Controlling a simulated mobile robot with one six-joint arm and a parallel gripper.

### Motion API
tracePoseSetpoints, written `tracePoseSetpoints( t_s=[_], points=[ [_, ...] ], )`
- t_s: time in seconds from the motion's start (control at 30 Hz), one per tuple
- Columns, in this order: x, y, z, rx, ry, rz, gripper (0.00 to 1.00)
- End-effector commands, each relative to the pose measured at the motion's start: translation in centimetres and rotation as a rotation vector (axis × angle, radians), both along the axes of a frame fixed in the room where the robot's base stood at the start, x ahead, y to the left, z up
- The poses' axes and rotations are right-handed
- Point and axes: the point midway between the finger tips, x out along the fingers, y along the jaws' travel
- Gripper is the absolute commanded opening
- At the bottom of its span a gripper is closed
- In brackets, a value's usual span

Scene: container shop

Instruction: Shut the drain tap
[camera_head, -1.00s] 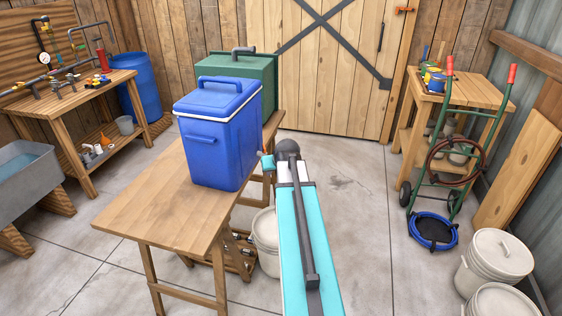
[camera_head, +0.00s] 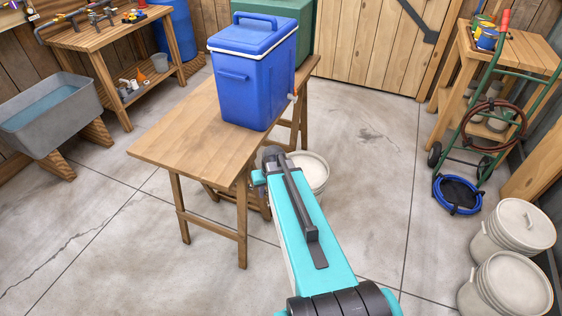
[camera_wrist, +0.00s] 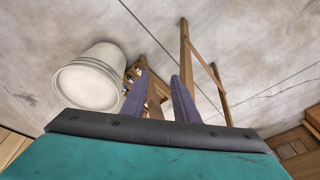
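The drain tap (camera_head: 292,97) is a small pale and reddish fitting low on the right side of the blue cooler (camera_head: 240,95). It is too small to tell how its handle is turned. The cooler stands upright on a wooden table (camera_head: 165,145). My arm reaches up from the bottom, with its far end below and left of the tap, apart from it. In the wrist view my gripper (camera_wrist: 160,82) has its two purple-grey fingers spread, with nothing between them. The cooler and tap do not show in that view.
A white bucket (camera_head: 315,172) stands on the floor beside the table, just beyond my arm; it also shows in the wrist view (camera_wrist: 90,80). A green cooler (camera_head: 290,25) is behind the blue one. A hand truck (camera_head: 490,125) and lidded buckets (camera_head: 512,225) are at right. Floor between is clear.

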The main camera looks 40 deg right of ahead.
Motion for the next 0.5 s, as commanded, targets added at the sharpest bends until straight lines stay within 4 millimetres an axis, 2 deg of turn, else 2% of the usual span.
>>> tracePoseSetpoints(
  t_s=[0.03, 0.2, 0.37, 0.5],
  points=[
    [-1.2, 1.9, -1.6, 0.012, 0.038, 0.021, 0.27],
    [-5.0, 7.1, -5.9, 0.044, 0.153, 0.075, 0.27],
    [-9.3, 11.4, -9.4, 0.061, 0.265, 0.129, 0.27],
    [-13.5, 14.7, -12.0, 0.072, 0.363, 0.172, 0.27]
  ],
)
